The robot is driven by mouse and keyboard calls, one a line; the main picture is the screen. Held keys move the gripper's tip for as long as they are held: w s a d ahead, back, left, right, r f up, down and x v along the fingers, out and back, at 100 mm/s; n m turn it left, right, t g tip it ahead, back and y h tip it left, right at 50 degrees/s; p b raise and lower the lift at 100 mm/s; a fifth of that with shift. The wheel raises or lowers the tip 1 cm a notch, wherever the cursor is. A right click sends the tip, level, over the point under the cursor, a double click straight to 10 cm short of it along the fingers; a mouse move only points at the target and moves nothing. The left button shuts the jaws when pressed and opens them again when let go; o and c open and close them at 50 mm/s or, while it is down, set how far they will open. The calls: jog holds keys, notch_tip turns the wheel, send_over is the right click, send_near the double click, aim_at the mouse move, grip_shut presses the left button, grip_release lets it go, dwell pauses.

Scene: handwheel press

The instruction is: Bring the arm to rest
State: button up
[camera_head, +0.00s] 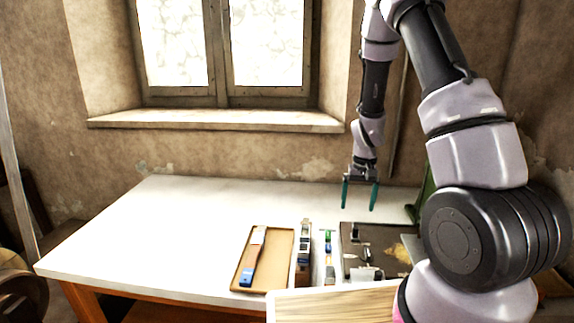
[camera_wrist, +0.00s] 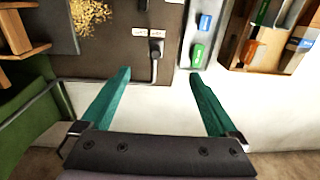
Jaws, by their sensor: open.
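My gripper (camera_head: 360,194) hangs from my arm with its fingers pointing down, above the back right part of the white table (camera_head: 180,225). Its two teal fingers are spread apart with nothing between them. In the wrist view my gripper (camera_wrist: 160,95) also shows open and empty, over bare white tabletop. A dark plate (camera_wrist: 115,55) with a small black knob lies just ahead of the fingers there. My arm rises at the right of the head view and bends over at the top.
A tan tray (camera_head: 276,262) holds a blue and brown tool. A narrow grey tray (camera_head: 329,268) with blue and green pieces lies next to the dark plate (camera_head: 366,240). A green structure (camera_wrist: 25,115) stands beside my gripper. The table's left half is clear.

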jog(key=s+a+r+m+t+y, duration=0.1)
jog(key=s+a+r+t, duration=0.15)
jog(key=r, duration=0.95)
jog(key=s+a+r+t+y, duration=0.1)
jog(key=s+r, duration=0.2)
jog(key=r, duration=0.8)
jog(key=s+r+t, duration=0.3)
jog(key=s+r, duration=1)
jog(key=s, duration=0.2)
jog(key=shift+a+r+m, duration=0.35)
jog(key=shift+a+m, duration=0.05)
